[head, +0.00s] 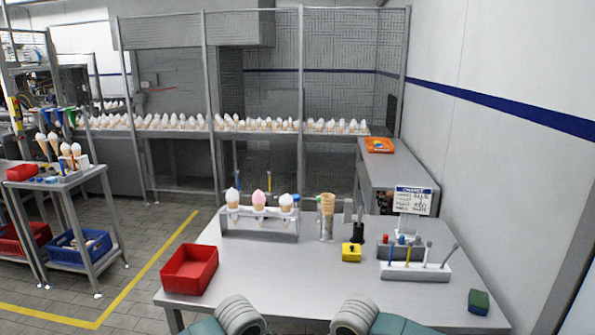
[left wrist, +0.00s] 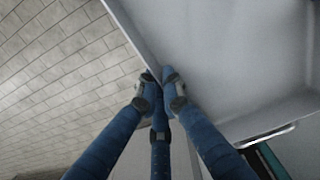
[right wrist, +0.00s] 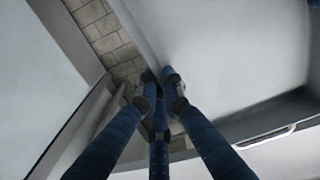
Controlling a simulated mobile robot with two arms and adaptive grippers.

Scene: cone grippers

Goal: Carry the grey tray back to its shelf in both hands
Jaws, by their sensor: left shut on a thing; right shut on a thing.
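The grey tray (left wrist: 235,65) fills the upper right of the left wrist view, a wide, smooth, empty surface with a raised rim. It also fills the upper right of the right wrist view (right wrist: 225,55). My left gripper (left wrist: 160,78) has its blue fingers shut on the tray's edge. My right gripper (right wrist: 160,80) is likewise shut on the tray's edge. In the head view only parts of my arms show at the bottom; the tray and both grippers are out of that picture. I cannot tell which surface is the tray's shelf.
A work table (head: 300,290) ahead holds a red bin (head: 189,268), a cone stand (head: 260,224), a yellow box (head: 351,252), a tool rack (head: 415,270) and a green sponge (head: 478,301). A side counter (head: 400,170) stands behind right. Tiled floor (head: 150,225) is clear at left.

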